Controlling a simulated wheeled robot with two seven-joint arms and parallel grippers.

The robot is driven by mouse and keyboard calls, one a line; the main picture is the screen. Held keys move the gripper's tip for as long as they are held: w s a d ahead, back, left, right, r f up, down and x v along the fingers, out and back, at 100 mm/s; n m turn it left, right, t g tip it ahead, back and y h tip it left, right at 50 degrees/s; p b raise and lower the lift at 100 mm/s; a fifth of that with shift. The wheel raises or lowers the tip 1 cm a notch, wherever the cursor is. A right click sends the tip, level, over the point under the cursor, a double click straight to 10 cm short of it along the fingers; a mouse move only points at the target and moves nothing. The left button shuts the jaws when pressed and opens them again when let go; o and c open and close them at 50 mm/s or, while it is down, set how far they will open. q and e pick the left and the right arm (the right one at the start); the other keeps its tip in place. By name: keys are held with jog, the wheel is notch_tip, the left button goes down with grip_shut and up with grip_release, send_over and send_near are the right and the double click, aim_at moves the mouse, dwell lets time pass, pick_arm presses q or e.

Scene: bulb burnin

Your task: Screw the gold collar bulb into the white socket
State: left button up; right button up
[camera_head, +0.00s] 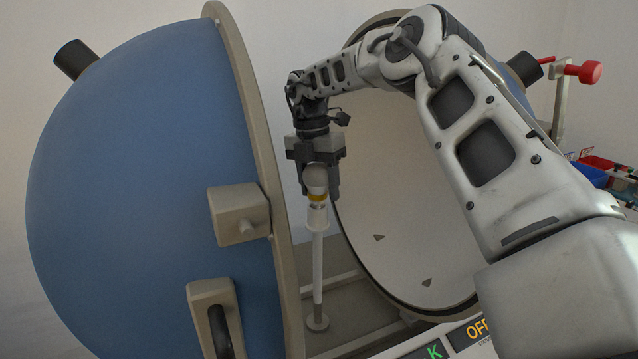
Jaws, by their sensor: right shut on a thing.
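My right gripper (319,185) points down between the two halves of the open sphere. It is shut on the white globe of the gold collar bulb (316,180), which is upright with its gold collar facing down. The white socket (317,218) stands on top of a thin white post (318,270) with a round foot. The bulb's base is at the socket's mouth, directly above it and in line with it. I cannot tell how deep the base sits in the socket. My left gripper is not in view.
A blue hemisphere (140,190) with a beige rim, latch block (239,213) and handle (217,318) fills the left. The pale inner half (400,210) stands behind my right arm. A display panel (460,340) is at the bottom; red and blue bins (592,174) are far right.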

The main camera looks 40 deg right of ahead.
jog(key=o, duration=0.9)
jog(key=shift+c, duration=0.2)
jog(key=n, duration=0.6)
jog(key=shift+w+a+n+t+h+b, duration=0.1)
jog(key=shift+n+t+h+b, duration=0.2)
jog(key=shift+b, duration=0.1)
jog(key=n, duration=0.4)
jog(key=n+t, duration=0.1)
jog(key=n, duration=0.5)
jog(key=shift+w, duration=0.1)
jog(key=n+t, duration=0.1)
jog(key=n, duration=0.5)
